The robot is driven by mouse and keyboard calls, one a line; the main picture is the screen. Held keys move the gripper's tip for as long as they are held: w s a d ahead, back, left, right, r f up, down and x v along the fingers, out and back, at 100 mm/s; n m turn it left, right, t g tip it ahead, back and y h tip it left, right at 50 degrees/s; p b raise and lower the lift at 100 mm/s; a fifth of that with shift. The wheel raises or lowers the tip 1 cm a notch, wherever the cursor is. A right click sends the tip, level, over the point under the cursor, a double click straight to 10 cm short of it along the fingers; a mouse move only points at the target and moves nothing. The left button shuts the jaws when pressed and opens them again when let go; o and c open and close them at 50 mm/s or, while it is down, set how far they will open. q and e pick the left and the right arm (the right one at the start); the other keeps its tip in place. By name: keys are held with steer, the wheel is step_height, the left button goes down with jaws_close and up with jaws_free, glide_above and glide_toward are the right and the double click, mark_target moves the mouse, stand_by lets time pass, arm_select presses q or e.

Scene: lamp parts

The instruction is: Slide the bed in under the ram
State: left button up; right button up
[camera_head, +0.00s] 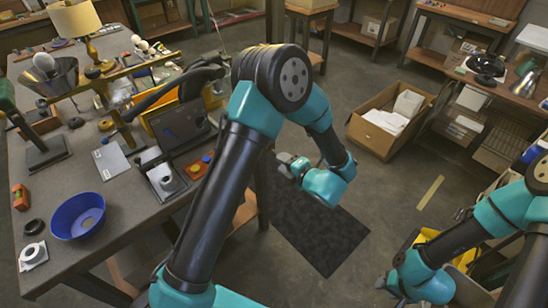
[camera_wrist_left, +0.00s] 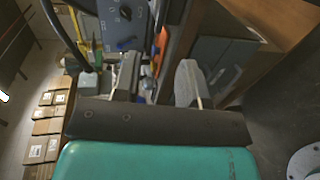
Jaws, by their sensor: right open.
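I cannot tell for sure which part is the bed or the ram in the head view. On the left side of the bench, a dark upright post stands on a dark base plate (camera_head: 46,152). To its right are a flat grey plate (camera_head: 110,160) and a small grey tray (camera_head: 166,182) with a pale round piece. My left gripper (camera_head: 288,164) is off the bench's right side, above the floor mat. Its two fingers (camera_wrist_left: 160,82) stand apart with nothing clearly held between them. My right gripper (camera_head: 392,284) is low at the right, open, away from the bench.
A brass lamp arm (camera_head: 130,72) and a dark panel with yellow edges (camera_head: 180,125) stand on the bench. A blue bowl (camera_head: 77,216) sits at its front left. An open carton (camera_head: 390,115) is on the floor. The floor mat (camera_head: 312,225) is clear.

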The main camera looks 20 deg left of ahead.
arm_select(q)
steer(key=shift+v, duration=1.05)
steer(key=shift+s+d+r, duration=0.1)
steer(key=shift+d+r, duration=0.05)
steer(key=shift+d, duration=0.8)
steer(key=x, duration=1.7)
steer(key=shift+a, duration=0.2)
steer(key=shift+c, duration=0.6)
